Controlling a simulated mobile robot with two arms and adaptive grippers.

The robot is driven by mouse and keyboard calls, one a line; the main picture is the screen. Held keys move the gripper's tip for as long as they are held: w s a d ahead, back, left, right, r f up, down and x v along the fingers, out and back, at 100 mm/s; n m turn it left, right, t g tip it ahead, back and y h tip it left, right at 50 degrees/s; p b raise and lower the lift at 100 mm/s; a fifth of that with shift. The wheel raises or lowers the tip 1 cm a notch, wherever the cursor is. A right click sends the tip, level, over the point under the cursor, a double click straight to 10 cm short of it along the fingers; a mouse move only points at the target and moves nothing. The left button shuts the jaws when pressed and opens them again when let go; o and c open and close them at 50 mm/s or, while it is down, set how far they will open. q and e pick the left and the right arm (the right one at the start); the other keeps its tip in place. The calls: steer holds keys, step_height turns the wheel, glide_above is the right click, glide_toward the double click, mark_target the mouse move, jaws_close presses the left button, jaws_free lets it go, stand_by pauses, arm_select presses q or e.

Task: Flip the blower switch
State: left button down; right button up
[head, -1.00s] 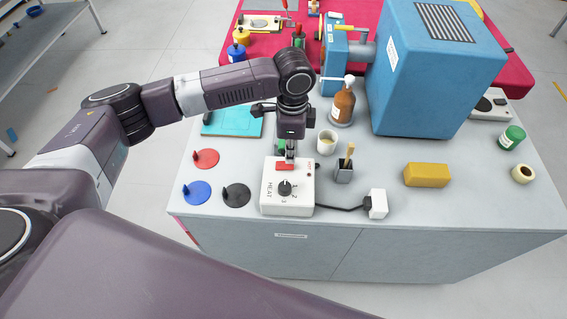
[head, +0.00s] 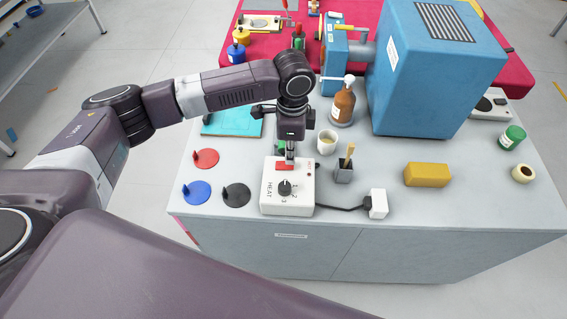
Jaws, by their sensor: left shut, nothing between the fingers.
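A white control box (head: 302,188) marked HEAT sits near the front of the grey bench. It has a black dial (head: 285,187) and a red switch (head: 284,166) at its back edge. My left gripper (head: 290,160) points down over the red switch, shut and empty. Its fingertips are at or just above the switch; I cannot tell whether they touch. They hide part of the switch, so its position is unclear. My right gripper is not in view.
A black cord runs from the box to a white plug block (head: 378,204). Around it are a brush cup (head: 344,172), a white cup (head: 327,142), a brown bottle (head: 343,105), a yellow block (head: 427,175) and coloured discs (head: 197,192). A large blue machine (head: 425,85) stands behind right.

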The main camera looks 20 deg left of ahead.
arm_select(q)
steer(key=shift+f, duration=0.85)
stand_by(0.3)
step_height(320, 180, up, 7)
steer(key=p, duration=0.8)
steer(key=shift+r, duration=0.1)
stand_by(0.4)
